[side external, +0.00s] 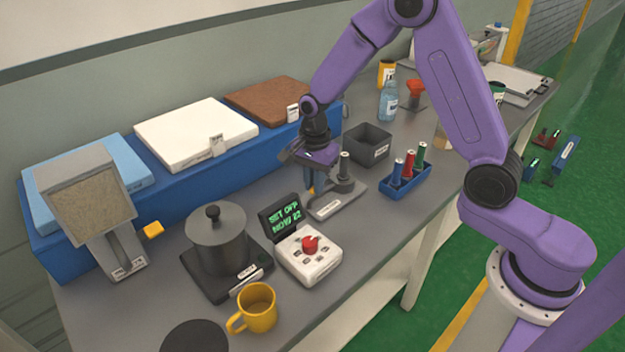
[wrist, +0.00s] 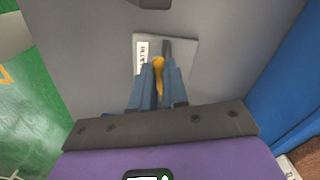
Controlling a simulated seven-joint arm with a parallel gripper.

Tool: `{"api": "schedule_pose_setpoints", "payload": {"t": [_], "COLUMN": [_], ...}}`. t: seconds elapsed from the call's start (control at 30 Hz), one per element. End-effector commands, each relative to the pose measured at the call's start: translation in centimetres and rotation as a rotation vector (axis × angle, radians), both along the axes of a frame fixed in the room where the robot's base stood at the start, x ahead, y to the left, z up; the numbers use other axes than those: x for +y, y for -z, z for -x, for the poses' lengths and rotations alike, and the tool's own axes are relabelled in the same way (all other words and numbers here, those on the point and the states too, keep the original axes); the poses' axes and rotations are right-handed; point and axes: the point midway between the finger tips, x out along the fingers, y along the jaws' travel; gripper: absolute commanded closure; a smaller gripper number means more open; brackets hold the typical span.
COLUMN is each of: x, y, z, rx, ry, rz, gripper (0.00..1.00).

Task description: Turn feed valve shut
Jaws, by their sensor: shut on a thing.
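The feed valve appears to be a yellow handle (wrist: 158,63) on a grey labelled base plate (wrist: 185,46). In the side view the plate (side external: 352,197) lies on the bench with a dark upright post (side external: 344,167) on it. My gripper (wrist: 159,72) points down at the plate, its two blue fingers shut on the yellow handle. In the side view my gripper (side external: 312,188) is at the left of the post, and only a bit of yellow shows at the fingers. The handle's lower part and its exact angle are partly hidden by the fingers.
A blue rack (side external: 402,184) with several coloured bottles stands right of the plate; an open dark bin (side external: 367,146) is behind. A control box with red knob (side external: 310,244) and a pot (side external: 216,240) stand in front. A blue platform (side external: 190,192) with pads runs along the back.

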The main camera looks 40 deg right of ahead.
Motion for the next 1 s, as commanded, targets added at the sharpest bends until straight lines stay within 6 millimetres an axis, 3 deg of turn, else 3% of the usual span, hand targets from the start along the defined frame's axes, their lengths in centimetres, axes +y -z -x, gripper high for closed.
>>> {"api": "schedule_pose_setpoints", "payload": {"t": [1.0], "x": [-1.7], "y": [-0.1], "z": [1.8], "rx": [0.0], "ry": [-0.957], "rz": [0.0], "gripper": [1.0]}}
